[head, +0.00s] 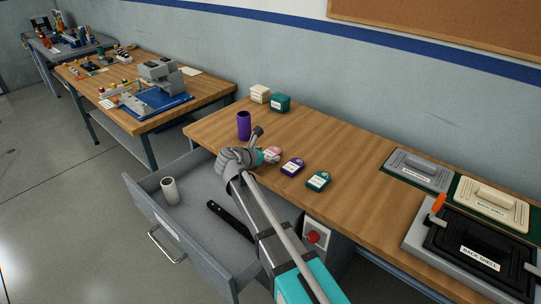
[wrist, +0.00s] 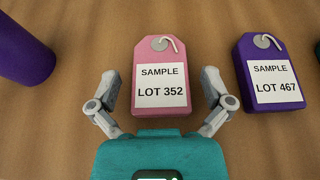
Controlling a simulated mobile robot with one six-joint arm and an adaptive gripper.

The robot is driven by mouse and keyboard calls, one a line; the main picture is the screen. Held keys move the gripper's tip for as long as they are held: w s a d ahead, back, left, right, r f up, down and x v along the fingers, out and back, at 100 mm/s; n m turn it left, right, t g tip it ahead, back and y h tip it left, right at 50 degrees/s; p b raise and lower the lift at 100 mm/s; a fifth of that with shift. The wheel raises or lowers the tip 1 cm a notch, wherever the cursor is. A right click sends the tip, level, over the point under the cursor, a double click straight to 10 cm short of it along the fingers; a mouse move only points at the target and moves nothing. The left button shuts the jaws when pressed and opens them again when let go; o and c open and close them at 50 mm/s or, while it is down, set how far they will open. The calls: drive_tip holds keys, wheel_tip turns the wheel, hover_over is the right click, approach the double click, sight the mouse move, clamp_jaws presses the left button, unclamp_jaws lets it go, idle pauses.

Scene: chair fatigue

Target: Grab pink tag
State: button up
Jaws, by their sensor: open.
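The pink tag (wrist: 160,108) lies flat on the wooden table, with a white label reading "SAMPLE LOT 352" and a grey eyelet with a string loop. In the head view the pink tag (head: 273,154) is partly hidden by my gripper (head: 262,146). In the wrist view my gripper (wrist: 160,88) is open, with one finger on the left and one on the right of the pink tag.
A purple tag (wrist: 270,75) marked "LOT 467" lies right of the pink tag. A teal tag (head: 318,181) lies further right. A purple cylinder (head: 244,126) stands left.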

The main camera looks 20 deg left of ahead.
drive_tip(key=c, duration=1)
drive_tip(key=shift+r, duration=0.15)
drive_tip(key=shift+c, duration=0.2)
wheel_tip(320, 180, up, 3)
drive_tip(key=p, duration=0.2)
drive_tip(key=shift+f+p, duration=0.2)
drive_tip(key=shift+p, duration=0.2)
drive_tip(key=s+r+p, duration=1)
drive_tip(key=s, duration=0.4)
drive_tip(key=shift+d, duration=0.3)
